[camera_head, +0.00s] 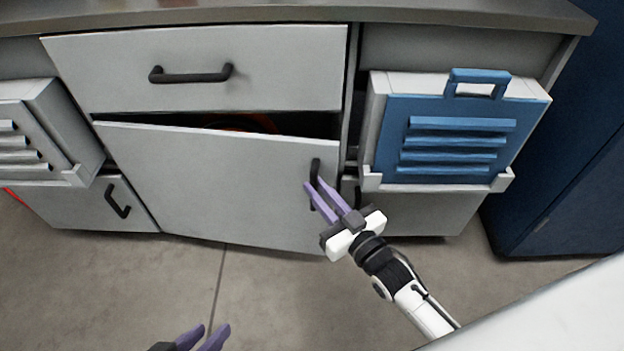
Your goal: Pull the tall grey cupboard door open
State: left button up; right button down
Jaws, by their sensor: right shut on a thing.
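The grey cupboard door (205,185) stands below a drawer in the middle of the view. It is ajar, with a dark gap along its top edge. Its black vertical handle (315,170) is near its right edge. My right gripper (318,192) is shut on this handle, its purple fingers covering part of it. My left gripper (208,337) is at the bottom edge, low in front of the cupboard and away from the door. Its two purple fingertips are apart, with nothing seen between them.
Above the door is a closed grey drawer (200,68) with a black handle. A blue louvred case (450,140) sits in a holder at the right, a grey one (40,135) at the left. A dark blue cabinet (570,170) stands far right. The floor (270,290) in front looks clear.

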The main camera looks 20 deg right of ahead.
jog(key=shift+s+a, duration=0.15)
jog(key=shift+a, duration=0.2)
jog(key=c, duration=1.9)
grip_release()
jog(key=shift+c, duration=0.2)
jog(key=shift+o, duration=1.1)
pick_arm(q)
jog(key=shift+w+a+r, duration=0.15)
jog(key=shift+w+a, duration=0.1)
jog(key=shift+a, duration=0.05)
pick_arm(e)
jog(key=shift+d, duration=0.1)
